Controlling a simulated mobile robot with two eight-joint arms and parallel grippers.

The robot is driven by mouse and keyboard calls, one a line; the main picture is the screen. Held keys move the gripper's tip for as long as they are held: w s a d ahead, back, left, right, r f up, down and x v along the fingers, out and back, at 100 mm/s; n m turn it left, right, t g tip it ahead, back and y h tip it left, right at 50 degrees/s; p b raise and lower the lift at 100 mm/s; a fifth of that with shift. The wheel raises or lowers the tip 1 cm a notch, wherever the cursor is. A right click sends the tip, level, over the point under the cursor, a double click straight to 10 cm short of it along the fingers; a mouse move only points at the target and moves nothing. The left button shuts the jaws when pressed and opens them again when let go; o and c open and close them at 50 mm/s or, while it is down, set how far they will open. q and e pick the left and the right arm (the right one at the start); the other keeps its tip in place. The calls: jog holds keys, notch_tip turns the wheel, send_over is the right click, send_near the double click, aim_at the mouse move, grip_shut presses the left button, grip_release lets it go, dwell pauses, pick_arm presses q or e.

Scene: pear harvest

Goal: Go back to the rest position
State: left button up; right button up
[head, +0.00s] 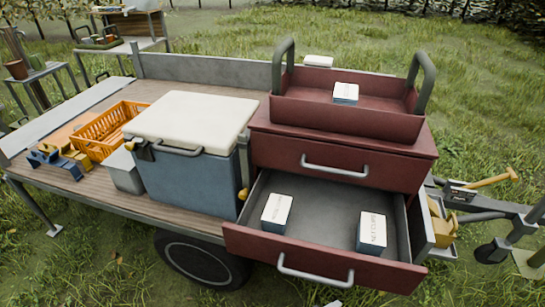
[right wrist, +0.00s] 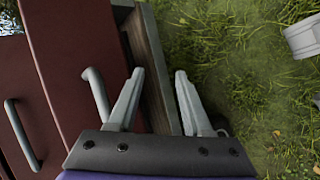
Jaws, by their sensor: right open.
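My right gripper (right wrist: 158,100) shows in the right wrist view with its two pale fingers apart and nothing between them. Beyond the fingers are a dark red cabinet front (right wrist: 70,60) with grey handles and a grey-brown edge, with grass to the right. I cannot tell whether a finger touches the cabinet. Neither gripper can be made out in the head view. There, the red drawer cabinet (head: 340,146) stands on the trailer. Its lower drawer (head: 320,262) is open and holds two white-topped boxes, a left one (head: 276,211) and a right one (head: 372,232).
A red tote (head: 335,108) with tall grey handles and a small box (head: 346,93) stands on the cabinet. A blue cooler (head: 185,180) with a white lid and an orange crate (head: 105,140) are on the trailer bed. Grass surrounds the trailer.

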jog(key=s+d+m+g+y, duration=0.2)
jog(key=s+d+m+y, duration=0.3)
jog(key=m+y, duration=0.3)
notch_tip(320, 180, up, 13)
jog(key=w+t+h+p, duration=0.1)
jog(key=w+p, duration=0.2)
jog(key=p, duration=0.8)
jog(key=shift+a+f+m, duration=0.15)
jog(key=shift+f+m, duration=0.05)
jog(key=shift+m, duration=0.2)
jog(key=shift+s, duration=0.25)
jog(key=shift+w, duration=0.1)
